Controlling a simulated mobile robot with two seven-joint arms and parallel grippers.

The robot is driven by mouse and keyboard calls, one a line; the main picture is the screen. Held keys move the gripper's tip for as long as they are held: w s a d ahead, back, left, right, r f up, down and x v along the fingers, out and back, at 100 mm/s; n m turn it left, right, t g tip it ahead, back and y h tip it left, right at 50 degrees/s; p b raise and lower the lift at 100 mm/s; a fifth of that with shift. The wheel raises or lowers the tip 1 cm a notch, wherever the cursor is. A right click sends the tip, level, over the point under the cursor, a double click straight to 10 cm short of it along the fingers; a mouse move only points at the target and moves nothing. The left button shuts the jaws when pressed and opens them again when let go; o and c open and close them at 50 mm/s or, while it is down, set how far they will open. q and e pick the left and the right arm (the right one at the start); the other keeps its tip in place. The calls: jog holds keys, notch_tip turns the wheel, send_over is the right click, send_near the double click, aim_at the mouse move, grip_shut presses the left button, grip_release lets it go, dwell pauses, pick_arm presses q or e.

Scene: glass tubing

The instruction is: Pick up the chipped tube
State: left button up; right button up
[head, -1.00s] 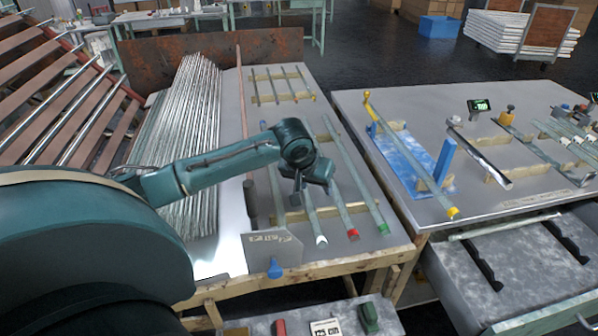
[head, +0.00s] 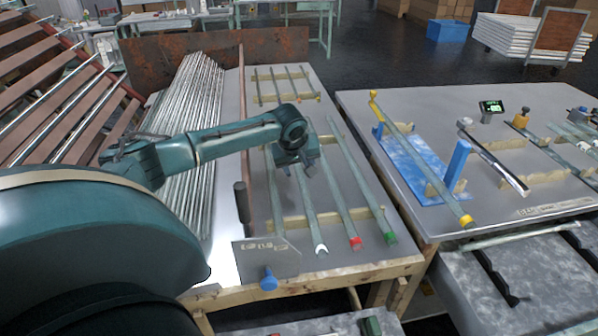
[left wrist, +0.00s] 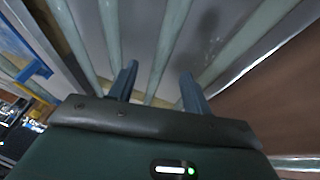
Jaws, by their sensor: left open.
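Several greenish glass tubes lie side by side on wooden strips on the near table. They include a white-ended tube (head: 311,215), a red-ended tube (head: 338,205), a green-ended tube (head: 365,190) and one further left (head: 275,195). The white end looks like a crescent; I cannot tell for sure which tube is chipped. My left gripper (head: 300,168) is over the upper part of the white-ended tube. In the left wrist view, its open, empty jaws (left wrist: 158,88) point down, with one tube (left wrist: 170,45) running between them in the picture. My right gripper is not in view.
A tight bundle of thin tubes (head: 190,130) lies to the left. A small sign plate (head: 268,258) with a blue knob stands at the table's front edge. A gap separates this table from the right one, where a yellow-ended tube (head: 420,160) rests on a blue stand (head: 410,165).

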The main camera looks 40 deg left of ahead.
aim_at(301, 176)
pick_arm(q)
jog(key=x, duration=0.5)
jog(key=shift+a+f, duration=0.1)
jog(key=shift+a, duration=0.05)
jog(key=shift+s, duration=0.1)
jog(key=shift+c, duration=0.3)
grip_shut()
